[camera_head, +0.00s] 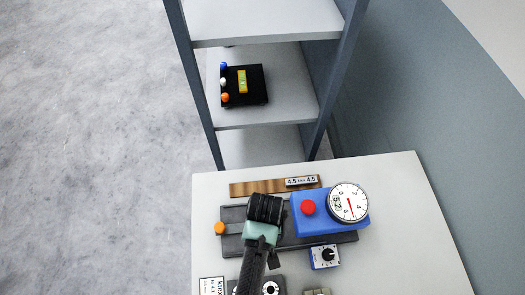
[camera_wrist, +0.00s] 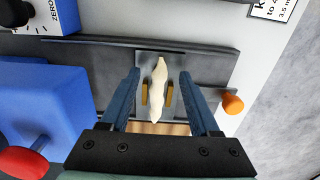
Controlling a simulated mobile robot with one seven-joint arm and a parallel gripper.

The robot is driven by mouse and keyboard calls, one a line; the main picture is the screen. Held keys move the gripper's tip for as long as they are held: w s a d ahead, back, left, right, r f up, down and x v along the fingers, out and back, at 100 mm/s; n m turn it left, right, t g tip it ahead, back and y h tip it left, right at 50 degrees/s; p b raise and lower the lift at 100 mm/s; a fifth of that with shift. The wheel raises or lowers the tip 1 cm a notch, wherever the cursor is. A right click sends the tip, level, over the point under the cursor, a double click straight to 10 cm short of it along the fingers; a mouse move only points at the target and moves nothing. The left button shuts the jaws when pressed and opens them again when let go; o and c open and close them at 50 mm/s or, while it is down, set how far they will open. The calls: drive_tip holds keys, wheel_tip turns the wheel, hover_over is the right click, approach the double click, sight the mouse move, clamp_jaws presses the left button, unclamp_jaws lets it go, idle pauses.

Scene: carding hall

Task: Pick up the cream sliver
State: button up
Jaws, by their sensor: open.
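The cream sliver (camera_wrist: 157,92) is a pale, narrow, tapered strip in the middle of the wrist view. It lies lengthwise between two small brass-coloured pieces on the dark grey device (camera_wrist: 100,59). My gripper (camera_wrist: 159,74) is open, with one blue finger on each side of the sliver and a visible gap to both. I cannot tell how far the fingertips are above the device. In the head view my gripper (camera_head: 264,210) is over the device and hides the sliver.
A blue box (camera_head: 325,228) with a red button (camera_head: 308,207) and dial (camera_head: 348,202) stands close right of my gripper. An orange knob (camera_head: 219,228) is at the device's left end. A wooden strip (camera_head: 245,189) lies behind. A shelf unit (camera_head: 265,125) stands beyond the white table (camera_head: 405,250).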

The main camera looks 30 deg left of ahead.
drive_tip(key=shift+f, duration=0.8)
clamp_jaws()
